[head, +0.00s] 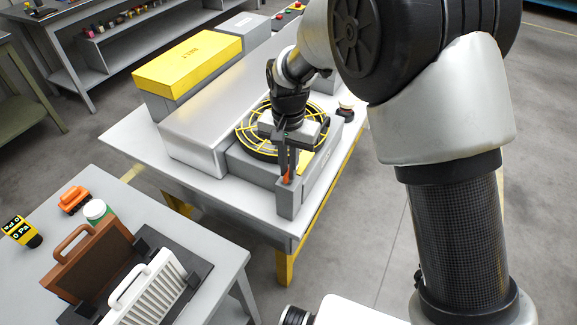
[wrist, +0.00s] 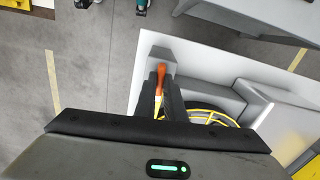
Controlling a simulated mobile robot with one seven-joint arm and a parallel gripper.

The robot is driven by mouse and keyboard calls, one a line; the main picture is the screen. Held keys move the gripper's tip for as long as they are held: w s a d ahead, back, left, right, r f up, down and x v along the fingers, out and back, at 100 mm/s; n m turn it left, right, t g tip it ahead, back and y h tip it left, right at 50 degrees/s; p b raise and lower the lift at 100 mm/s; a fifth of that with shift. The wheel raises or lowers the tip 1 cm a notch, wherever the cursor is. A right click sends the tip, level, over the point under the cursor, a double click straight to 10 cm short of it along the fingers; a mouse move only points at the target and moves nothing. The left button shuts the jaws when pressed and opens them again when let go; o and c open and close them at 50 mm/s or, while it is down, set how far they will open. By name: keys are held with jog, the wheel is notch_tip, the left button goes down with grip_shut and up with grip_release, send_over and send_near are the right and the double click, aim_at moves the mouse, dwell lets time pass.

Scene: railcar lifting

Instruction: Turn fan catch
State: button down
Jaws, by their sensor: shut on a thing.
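The fan (head: 252,143) has a yellow guard and sits on a grey housing on the worktable. An orange catch (head: 289,174) stands at the front corner of that housing, by a grey block. My gripper (head: 287,176) points down over it and is shut on the catch. In the wrist view, the orange catch (wrist: 161,80) shows between my two dark fingers (wrist: 160,88). The fan's yellow guard (wrist: 215,117) shows just behind the fingers, partly hidden by my gripper body.
A yellow box (head: 188,62) lies behind the silver housing (head: 215,110). A nearer table at the lower left holds a brown framed panel (head: 90,262), a white slatted filter (head: 150,290), a green-banded jar (head: 97,211) and a yellow gauge (head: 20,231). Floor right of the worktable is clear.

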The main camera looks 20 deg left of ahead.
jog(key=shift+m, duration=0.6)
jog(key=c, duration=1.8)
grip_release()
jog(key=shift+c, duration=0.2)
notch_tip(320, 180, up, 18)
jog(key=shift+f, duration=0.2)
